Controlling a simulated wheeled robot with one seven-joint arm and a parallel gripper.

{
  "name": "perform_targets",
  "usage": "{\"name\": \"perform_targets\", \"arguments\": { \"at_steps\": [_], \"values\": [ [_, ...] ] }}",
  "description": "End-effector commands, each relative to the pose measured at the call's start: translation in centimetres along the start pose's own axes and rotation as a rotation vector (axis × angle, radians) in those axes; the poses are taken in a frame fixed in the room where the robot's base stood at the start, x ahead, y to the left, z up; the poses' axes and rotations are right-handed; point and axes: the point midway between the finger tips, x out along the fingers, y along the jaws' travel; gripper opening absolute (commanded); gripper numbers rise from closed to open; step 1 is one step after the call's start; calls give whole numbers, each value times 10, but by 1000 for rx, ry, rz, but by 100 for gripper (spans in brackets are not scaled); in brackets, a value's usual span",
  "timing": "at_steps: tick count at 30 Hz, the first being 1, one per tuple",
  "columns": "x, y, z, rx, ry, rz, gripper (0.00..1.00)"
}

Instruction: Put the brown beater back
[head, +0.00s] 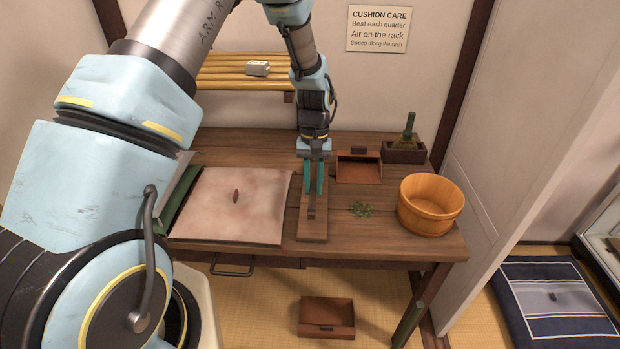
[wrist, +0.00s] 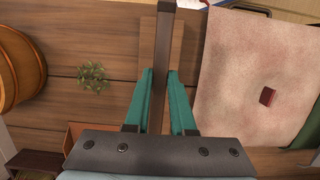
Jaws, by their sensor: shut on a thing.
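My gripper (head: 315,182) points down over the table and its teal fingers are shut on the brown beater (head: 311,204). In the wrist view the beater (wrist: 165,40) is a dark brown bar running from between the fingertips (wrist: 159,100) to the top edge. Below it is a narrow lighter wooden board (head: 313,231), which also shows in the wrist view (wrist: 147,55). The beater is over this board; I cannot tell whether it touches it. The fingers hide part of the beater.
A pale cushion (head: 262,212) lies left of the board. Right are green scraps (head: 361,210), a wooden bucket (head: 430,205), a brown dustpan (head: 360,170) and a brush (head: 408,130) in a dark box (head: 404,153). A brown tray (head: 327,318) is on the floor.

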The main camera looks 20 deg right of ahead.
Motion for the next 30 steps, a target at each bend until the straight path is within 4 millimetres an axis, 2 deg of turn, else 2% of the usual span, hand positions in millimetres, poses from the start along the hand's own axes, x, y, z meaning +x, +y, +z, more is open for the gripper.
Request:
{"name": "perform_targets", "arguments": {
  "at_steps": [21,30],
  "values": [
    [60,0,-13,0,-1,0,0],
    [72,0,-15,0,-1,0,0]
  ]
}}
